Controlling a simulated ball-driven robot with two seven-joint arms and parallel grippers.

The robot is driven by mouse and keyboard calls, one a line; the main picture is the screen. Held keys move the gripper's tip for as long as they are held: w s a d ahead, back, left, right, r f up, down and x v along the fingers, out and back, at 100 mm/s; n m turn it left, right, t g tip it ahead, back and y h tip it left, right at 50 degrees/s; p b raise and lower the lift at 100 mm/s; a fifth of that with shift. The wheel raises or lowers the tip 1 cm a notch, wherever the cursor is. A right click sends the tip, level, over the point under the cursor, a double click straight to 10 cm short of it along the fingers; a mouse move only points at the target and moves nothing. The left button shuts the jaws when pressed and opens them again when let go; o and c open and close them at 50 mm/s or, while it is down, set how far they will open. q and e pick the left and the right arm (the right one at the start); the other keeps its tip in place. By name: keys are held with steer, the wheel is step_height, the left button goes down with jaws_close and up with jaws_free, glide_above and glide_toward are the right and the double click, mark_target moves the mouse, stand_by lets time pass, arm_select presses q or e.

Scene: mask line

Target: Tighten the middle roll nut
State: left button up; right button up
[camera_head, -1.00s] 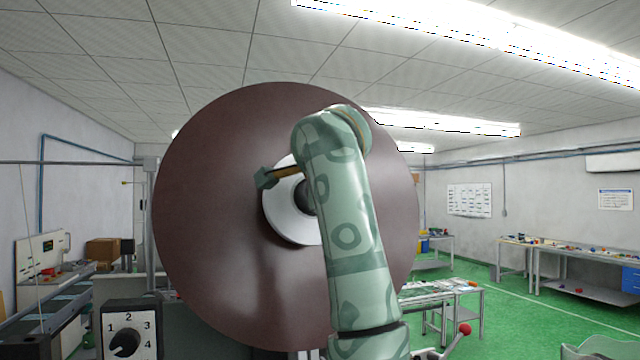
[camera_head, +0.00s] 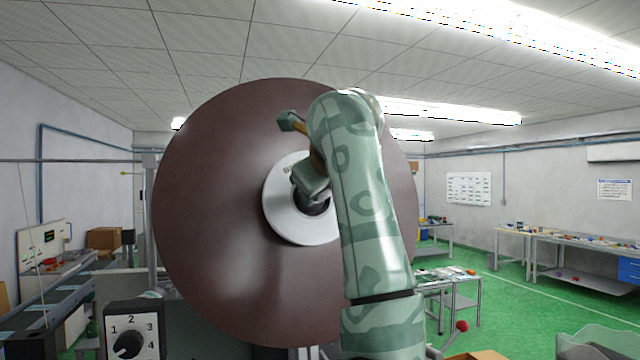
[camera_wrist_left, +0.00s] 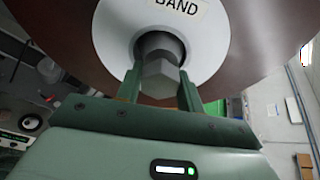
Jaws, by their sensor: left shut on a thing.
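A large brown roll (camera_head: 215,200) with a white core disc (camera_head: 285,225) fills the middle of the head view. At its centre is a grey hex nut, clear in the left wrist view (camera_wrist_left: 160,78) on a dark shaft. My left gripper (camera_wrist_left: 161,88) has one finger on each side of the nut and is shut on it. In the head view my left gripper (camera_head: 308,180) is in front of the core, partly hidden by my own arm, and the nut is mostly covered. My right gripper is not in view.
A dial box (camera_head: 130,332) numbered 1 to 4 stands at the lower left. A conveyor (camera_head: 45,310) runs along the left side. Workbenches (camera_head: 570,248) with small parts stand at the right. Green floor is open between them.

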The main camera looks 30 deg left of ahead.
arm_select(q)
steer(key=m, duration=0.2)
steer(key=m+g, duration=0.1)
steer(key=m, duration=0.2)
steer(key=shift+w+f+m+y+p, duration=0.1)
steer(key=shift+f+m+y+p, duration=0.05)
steer(key=shift+m+y+p, duration=0.2)
steer(key=m, duration=0.2)
steer(key=m+g+y, duration=0.1)
steer(key=m, duration=0.1)
steer(key=shift+d+m+g+y, duration=0.1)
steer(key=shift+m+g+y, duration=0.15)
steer(key=shift+g, duration=0.05)
stand_by(0.4)
steer(key=o, duration=1)
steer(key=shift+d, duration=0.1)
steer(key=shift+s+d+r, duration=0.25)
steer(key=shift+s, duration=0.05)
steer(key=b+v, duration=0.4)
steer(key=v, duration=1.1)
steer(key=shift+d+b, duration=0.25)
steer(key=shift+b, duration=0.15)
